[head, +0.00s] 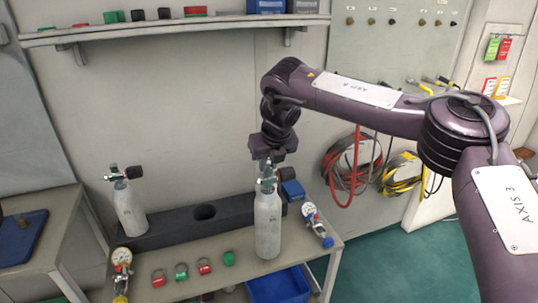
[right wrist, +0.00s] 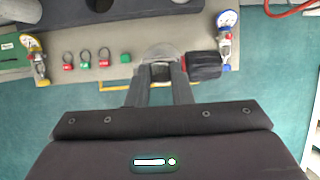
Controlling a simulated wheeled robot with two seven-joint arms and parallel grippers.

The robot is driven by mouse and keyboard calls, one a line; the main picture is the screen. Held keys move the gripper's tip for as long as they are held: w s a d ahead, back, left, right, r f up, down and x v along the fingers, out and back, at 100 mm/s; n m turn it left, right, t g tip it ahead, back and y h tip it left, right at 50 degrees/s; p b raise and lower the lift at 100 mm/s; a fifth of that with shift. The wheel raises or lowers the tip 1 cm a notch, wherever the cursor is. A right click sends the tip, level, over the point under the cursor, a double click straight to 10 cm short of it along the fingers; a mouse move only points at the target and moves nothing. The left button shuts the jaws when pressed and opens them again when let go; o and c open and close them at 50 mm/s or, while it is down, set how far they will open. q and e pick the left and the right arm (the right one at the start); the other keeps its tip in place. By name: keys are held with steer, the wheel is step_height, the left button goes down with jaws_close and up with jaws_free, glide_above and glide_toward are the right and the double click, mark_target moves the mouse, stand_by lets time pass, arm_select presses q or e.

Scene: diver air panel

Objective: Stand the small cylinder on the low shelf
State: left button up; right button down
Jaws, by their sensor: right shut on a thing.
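A pale grey cylinder (head: 267,225) with a metal valve hangs upright below my right gripper (head: 268,158), in front of the dark rack. My right gripper is shut on its valve end; in the right wrist view the fingers (right wrist: 160,85) close on the valve (right wrist: 160,58), with a black knob (right wrist: 205,67) beside it. I cannot tell whether its base touches the bench. A second grey cylinder (head: 129,212) with a black knob stands at the rack's left end. Which one is the small cylinder is unclear. My left gripper is not in view.
The dark rack (head: 170,232) has an empty round hole. A blue bin (head: 278,287) sits below. A wall shelf (head: 180,25) runs above; coiled hoses (head: 352,162) hang right.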

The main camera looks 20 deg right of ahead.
mark_target(269, 170)
steer(key=shift+w+f, duration=0.1)
steer(key=shift+f, duration=1.3)
steer(key=c, duration=1.7)
jaws_free()
steer(key=shift+f, duration=0.2)
steer(key=o, duration=0.4)
steer(key=shift+s, duration=0.2)
steer(key=shift+r, duration=0.1)
steer(key=b+v, duration=0.1)
steer(key=v, duration=1.1)
